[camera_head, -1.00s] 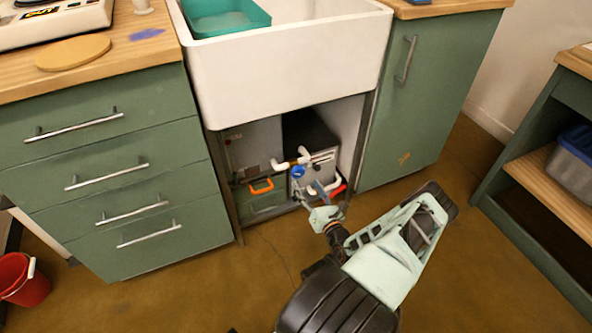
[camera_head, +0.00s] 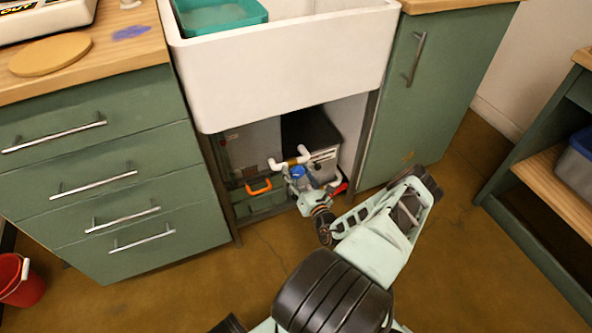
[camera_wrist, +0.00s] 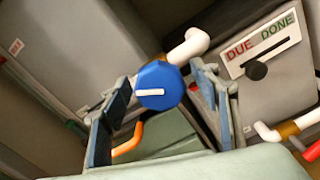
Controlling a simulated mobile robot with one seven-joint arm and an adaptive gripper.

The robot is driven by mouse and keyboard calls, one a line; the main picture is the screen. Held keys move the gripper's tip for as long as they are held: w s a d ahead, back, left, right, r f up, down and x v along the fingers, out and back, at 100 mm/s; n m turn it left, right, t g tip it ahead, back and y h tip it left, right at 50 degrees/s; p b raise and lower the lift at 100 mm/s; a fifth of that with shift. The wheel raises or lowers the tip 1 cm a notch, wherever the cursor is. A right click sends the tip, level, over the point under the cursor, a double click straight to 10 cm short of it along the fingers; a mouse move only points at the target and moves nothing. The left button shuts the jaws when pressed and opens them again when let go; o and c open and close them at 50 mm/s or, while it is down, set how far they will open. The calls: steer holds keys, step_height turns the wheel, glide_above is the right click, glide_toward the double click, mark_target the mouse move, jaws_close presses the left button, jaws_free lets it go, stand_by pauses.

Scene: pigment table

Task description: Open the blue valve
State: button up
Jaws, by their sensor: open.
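The blue valve (camera_wrist: 158,86) is a round blue knob with a white bar across its face, on white piping. In the wrist view it sits in the middle, ahead of and between my fingers. In the head view the blue valve (camera_head: 297,172) shows under the sink, partly hidden by my arm. My gripper (camera_wrist: 160,115) is open, with one finger on each side of the valve in the picture. I cannot tell whether a finger touches it. In the head view my gripper (camera_head: 308,186) reaches into the cabinet opening.
A grey box with a "DUE DONE" label (camera_wrist: 262,45) and slider is right of the valve. An orange handle (camera_wrist: 128,140) and a green box (camera_wrist: 165,138) lie below. White pipe (camera_wrist: 190,46) runs behind the valve. Cabinet sides flank the opening; the sink (camera_head: 285,60) is above.

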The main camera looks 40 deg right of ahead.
steer(key=c, duration=1.1)
steer(key=n+p, duration=0.1)
steer(key=n, duration=0.1)
steer(key=shift+r+n+p, duration=0.2)
steer(key=shift+n+p, duration=0.1)
steer(key=shift+p, duration=0.1)
steer(key=n+p, duration=0.1)
steer(key=n, duration=0.1)
steer(key=shift+f+n, duration=0.15)
steer(key=shift+n, duration=0.25)
steer(key=o, duration=1.1)
